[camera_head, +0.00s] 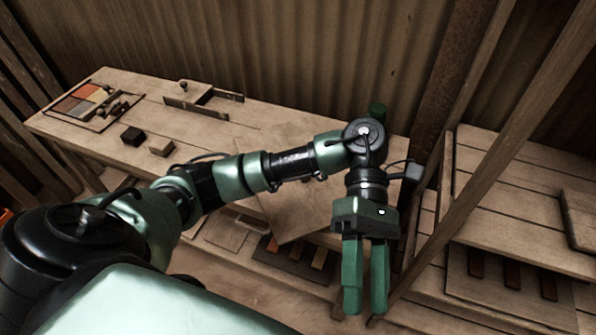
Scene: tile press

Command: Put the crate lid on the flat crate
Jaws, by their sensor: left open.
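My left gripper (365,304) hangs fingers down in front of the bench's right part. Its two green fingers are parallel with a narrow gap, open, with nothing seen between them. A flat, pale wooden panel (291,218) lies askew at the bench's front right, partly hidden by my left arm; it may be the crate lid, but I cannot tell for sure. I cannot clearly make out the flat crate; another board (580,222) at the right edge is cut off by the frame. My right gripper is not in view.
The wooden bench (212,130) holds a tray of coloured tiles (82,100), a wooden press-like tool (196,92), a dark block (132,136) and a pale block (161,147). A slanted beam (500,137) stands right of my gripper, before a second bench (490,187).

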